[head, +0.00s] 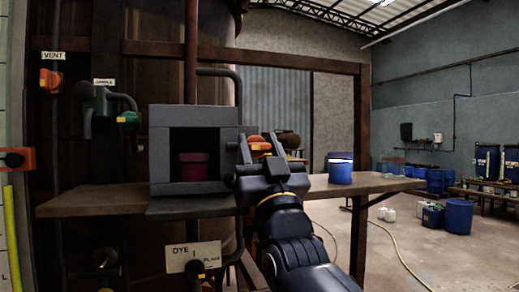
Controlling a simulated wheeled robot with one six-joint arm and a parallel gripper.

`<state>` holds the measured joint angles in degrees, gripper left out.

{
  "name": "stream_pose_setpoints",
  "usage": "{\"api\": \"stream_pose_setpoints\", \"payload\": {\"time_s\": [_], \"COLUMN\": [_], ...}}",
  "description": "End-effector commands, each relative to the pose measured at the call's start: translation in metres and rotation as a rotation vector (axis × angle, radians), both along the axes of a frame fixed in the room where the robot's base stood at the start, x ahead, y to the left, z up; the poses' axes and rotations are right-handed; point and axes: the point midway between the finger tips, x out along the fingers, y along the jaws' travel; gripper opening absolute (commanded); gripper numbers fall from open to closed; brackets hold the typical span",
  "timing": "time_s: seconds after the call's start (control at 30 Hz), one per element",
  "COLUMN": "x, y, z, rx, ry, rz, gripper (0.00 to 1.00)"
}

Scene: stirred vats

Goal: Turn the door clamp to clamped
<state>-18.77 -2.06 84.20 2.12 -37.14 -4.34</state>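A grey square-framed box (162,160) stands on the wooden shelf, with its front open onto a dark inside. A dark red pot (194,166) sits in it. An orange-red handle (259,143) shows just right of the box; it looks like the door clamp, but my gripper partly covers it and its setting cannot be read. My gripper (262,150) is in front of the handle, its two fingers apart with the orange handle showing between them. I cannot tell whether they touch it.
A blue tub (340,172) stands on the shelf (375,186) to the right. A "DYE" label plate (193,256) hangs below the shelf. Blue drums (459,216) stand at the right; the floor between is mostly clear, with a yellow hose.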

Motion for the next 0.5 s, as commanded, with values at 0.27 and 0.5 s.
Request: {"api": "stream_pose_setpoints", "payload": {"time_s": [0.27, 0.5], "x": [0.0, -0.0021], "y": [-0.0001, -0.0008], "z": [0.0, -0.0028], "rx": [0.001, 0.002], "ry": [0.0, 0.0], "rz": [0.0, 0.001], "gripper": [0.6, 0.6]}}
